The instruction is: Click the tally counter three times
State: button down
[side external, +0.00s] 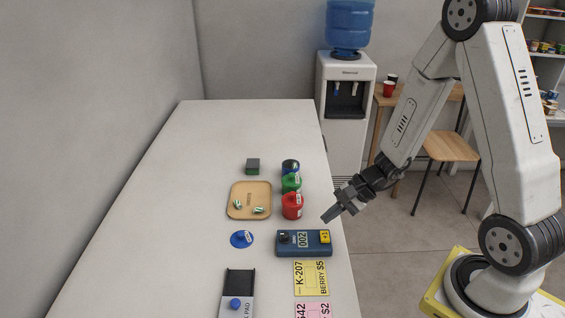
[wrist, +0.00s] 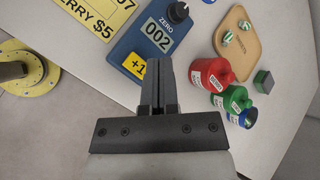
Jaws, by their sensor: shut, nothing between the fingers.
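The tally counter (side external: 290,243) is a dark blue box on the counter, near its right edge. Its display (side external: 303,240) reads 002, and the wrist view shows the same reading (wrist: 158,37). A yellow +1 button (side external: 325,237) is at its right end; the button also shows in the wrist view (wrist: 139,70), partly beside my fingers. A black ZERO knob (wrist: 178,12) is at the other end. My gripper (side external: 326,217) is shut and empty, its tips above and slightly behind the button end, apart from it.
Red (side external: 292,207), green (side external: 291,183) and blue (side external: 290,167) containers stand just behind the counter device. A wooden tray (side external: 236,210) holds small striped pieces. A blue disc (side external: 241,240), a black pad (side external: 239,284) and yellow (side external: 312,290) and pink cards lie nearby. The left of the table is clear.

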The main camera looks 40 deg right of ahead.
jog(key=shift+f, duration=1.5)
jog(key=shift+f, duration=0.8)
dwell(2.0)
jog(key=shift+r, duration=0.8)
jog(key=shift+r, duration=0.1)
dwell(0.4)
jog(key=shift+r, duration=2.45)
